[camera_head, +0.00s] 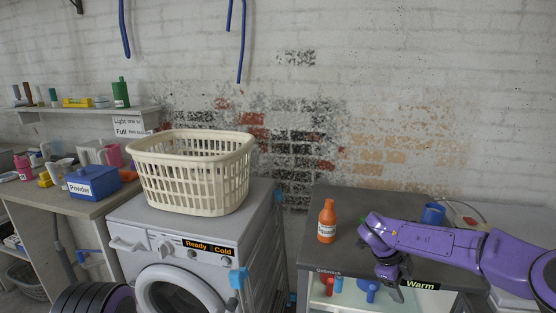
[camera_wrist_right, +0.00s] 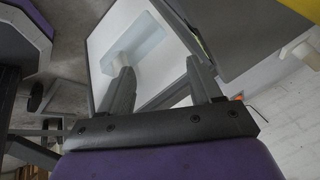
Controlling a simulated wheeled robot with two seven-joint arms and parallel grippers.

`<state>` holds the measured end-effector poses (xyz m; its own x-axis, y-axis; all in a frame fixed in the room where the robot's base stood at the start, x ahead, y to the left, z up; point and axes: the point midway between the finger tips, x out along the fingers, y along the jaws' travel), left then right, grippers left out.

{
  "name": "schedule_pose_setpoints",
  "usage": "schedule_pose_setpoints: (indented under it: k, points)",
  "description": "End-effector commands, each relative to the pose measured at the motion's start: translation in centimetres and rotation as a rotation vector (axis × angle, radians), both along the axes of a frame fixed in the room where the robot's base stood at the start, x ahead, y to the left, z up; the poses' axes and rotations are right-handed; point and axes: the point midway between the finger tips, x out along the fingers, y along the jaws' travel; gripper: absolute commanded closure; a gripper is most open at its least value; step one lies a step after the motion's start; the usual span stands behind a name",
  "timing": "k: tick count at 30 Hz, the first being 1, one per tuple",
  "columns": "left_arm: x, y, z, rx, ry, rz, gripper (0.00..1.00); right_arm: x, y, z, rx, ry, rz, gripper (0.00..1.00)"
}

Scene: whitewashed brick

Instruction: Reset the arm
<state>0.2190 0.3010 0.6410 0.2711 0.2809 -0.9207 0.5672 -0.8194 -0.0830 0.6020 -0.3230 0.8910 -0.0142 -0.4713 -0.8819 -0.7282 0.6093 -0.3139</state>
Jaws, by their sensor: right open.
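My right arm (camera_head: 430,243) is purple and comes in from the right over the dark counter (camera_head: 330,205). My left gripper is not in view.
An orange bottle (camera_head: 327,221) and a blue cup (camera_head: 433,214) stand on the counter near my right arm. A cream laundry basket (camera_head: 195,180) sits on the washing machine (camera_head: 128,219). A blue "Powder" box (camera_head: 93,183) is on the left table.

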Motion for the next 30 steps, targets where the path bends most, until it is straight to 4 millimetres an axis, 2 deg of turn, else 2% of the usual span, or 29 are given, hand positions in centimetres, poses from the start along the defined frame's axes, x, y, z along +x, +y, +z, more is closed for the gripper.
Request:
schedule_pose_setpoints:
  k: [1, 5, 8, 11, 12, 14, 15, 18, 21, 24, 30]
  points:
    - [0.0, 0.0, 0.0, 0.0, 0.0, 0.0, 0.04, -0.8, 0.2, -2.1, -0.075, 0.019, 0.065, 0.36]
    - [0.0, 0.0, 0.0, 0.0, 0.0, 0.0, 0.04, -3.3, 0.6, -7.7, -0.281, 0.046, 0.289, 0.36]
    - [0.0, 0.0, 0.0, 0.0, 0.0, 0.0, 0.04, -6.7, 1.1, -12.8, -0.416, 0.079, 0.548, 0.36]
    - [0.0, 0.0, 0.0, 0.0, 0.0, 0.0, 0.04, -12.6, 2.0, -18.5, -0.473, 0.136, 0.888, 0.36]
    - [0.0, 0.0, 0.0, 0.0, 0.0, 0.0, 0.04, -15.6, 2.3, -20.5, -0.462, 0.167, 1.026, 0.36]
    - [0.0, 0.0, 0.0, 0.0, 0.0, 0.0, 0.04, -20.5, 2.6, -22.9, -0.413, 0.219, 1.209, 0.36]
    - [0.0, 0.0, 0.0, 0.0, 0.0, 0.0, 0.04, -23.7, 2.6, -23.9, -0.368, 0.256, 1.31, 0.36]
    - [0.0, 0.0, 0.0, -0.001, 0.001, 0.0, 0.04, -30.9, 2.4, -25.2, -0.241, 0.346, 1.495, 0.36]
    - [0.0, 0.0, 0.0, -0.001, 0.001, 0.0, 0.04, -35.7, 2.2, -25.2, -0.137, 0.41, 1.592, 0.36]
    - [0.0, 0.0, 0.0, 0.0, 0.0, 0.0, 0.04, -38.1, 2.0, -25.0, -0.082, 0.444, 1.632, 0.36]
    - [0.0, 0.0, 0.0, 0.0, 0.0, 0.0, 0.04, -38.5, 2.1, -25.0, -0.07, 0.448, 1.638, 0.36]
